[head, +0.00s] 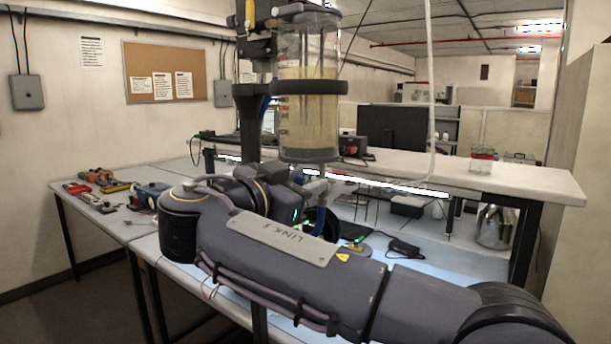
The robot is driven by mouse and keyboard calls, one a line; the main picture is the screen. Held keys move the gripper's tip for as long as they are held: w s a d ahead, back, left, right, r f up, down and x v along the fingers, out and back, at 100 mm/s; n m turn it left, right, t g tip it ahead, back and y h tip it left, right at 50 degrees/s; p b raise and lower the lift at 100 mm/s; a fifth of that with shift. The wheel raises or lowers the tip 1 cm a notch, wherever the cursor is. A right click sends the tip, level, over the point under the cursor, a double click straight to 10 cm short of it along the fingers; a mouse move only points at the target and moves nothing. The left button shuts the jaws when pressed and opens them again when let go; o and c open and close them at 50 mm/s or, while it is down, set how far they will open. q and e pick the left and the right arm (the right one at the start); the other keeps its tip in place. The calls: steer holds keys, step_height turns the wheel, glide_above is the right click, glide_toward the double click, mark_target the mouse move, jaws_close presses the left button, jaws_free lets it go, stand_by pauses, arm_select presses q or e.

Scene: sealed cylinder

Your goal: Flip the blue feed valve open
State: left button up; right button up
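The clear sealed cylinder (307,100) stands upright in a black clamp, partly filled with a cloudy yellowish liquid. A narrow outlet fitting leads down from its base. A slim blue part (320,221) shows below the outlet. I cannot tell whether it is the feed valve's handle or a tube. My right arm reaches in from the lower right, across the front of the bench. My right gripper (312,187) is close to the fitting under the cylinder, mostly hidden by my own wrist. Its fingers do not show clearly, nor whether they touch anything. My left gripper is out of view.
A raised white shelf (530,181) carries a beaker (482,159) at the right. A steel jug (495,227) stands below it. Tools (97,176) lie on the left bench. A black adapter with cables (403,248) lies right of the cylinder.

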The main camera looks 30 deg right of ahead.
steer(key=shift+w+d, duration=0.15)
steer(key=shift+d, duration=0.25)
jaws_close()
steer(key=shift+w+a+n, duration=0.1)
steer(key=shift+w+n, duration=0.1)
steer(key=shift+n, duration=0.65)
steer(key=shift+w+a+n, duration=0.1)
steer(key=shift+w+n, duration=0.1)
steer(key=shift+n, duration=0.65)
jaws_free()
steer(key=shift+a, duration=0.15)
